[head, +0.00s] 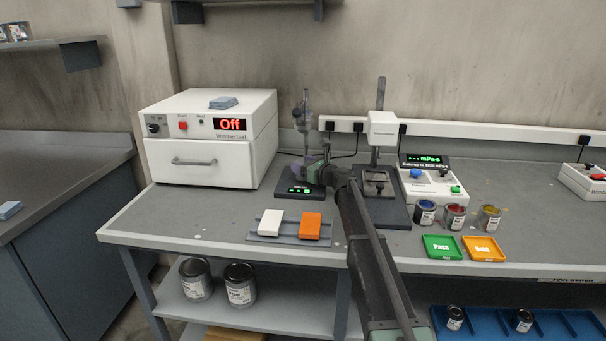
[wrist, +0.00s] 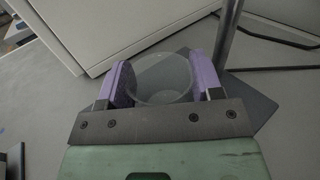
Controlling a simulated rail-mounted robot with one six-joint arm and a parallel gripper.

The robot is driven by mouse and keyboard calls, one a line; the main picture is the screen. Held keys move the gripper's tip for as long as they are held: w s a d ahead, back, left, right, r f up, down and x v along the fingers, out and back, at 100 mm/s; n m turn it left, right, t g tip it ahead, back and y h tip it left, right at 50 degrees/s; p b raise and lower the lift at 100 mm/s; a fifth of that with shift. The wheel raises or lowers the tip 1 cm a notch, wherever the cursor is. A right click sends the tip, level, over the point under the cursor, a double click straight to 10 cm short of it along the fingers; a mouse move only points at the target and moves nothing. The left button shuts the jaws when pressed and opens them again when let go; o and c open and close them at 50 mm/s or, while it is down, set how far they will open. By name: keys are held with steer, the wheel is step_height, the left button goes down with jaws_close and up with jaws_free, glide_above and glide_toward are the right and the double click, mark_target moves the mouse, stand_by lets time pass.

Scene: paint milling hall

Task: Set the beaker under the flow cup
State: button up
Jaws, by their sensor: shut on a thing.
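My gripper (wrist: 163,82) is shut on a clear beaker (wrist: 162,70), with a purple pad on each side of it in the wrist view. The beaker is upright, or close to it, above or on a dark base plate (wrist: 252,98); I cannot tell whether it touches. In the head view my gripper (head: 312,168) is at the flow cup stand, low over its dark base (head: 287,183) with a green-lit display. The flow cup (head: 304,115) is higher on this stand. My arm and gripper hide the beaker there.
A white cabinet reading "Off" (head: 208,140) stands close on the left. A second stand (head: 382,130) is close on the right, partly behind my arm. A rack with white and orange blocks (head: 288,237) lies in front. Paint tins (head: 425,212) stand further right.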

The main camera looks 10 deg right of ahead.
steer(key=shift+f, duration=0.35)
steer(key=o, duration=1)
steer(key=shift+r, duration=0.15)
steer(key=v, duration=1.2)
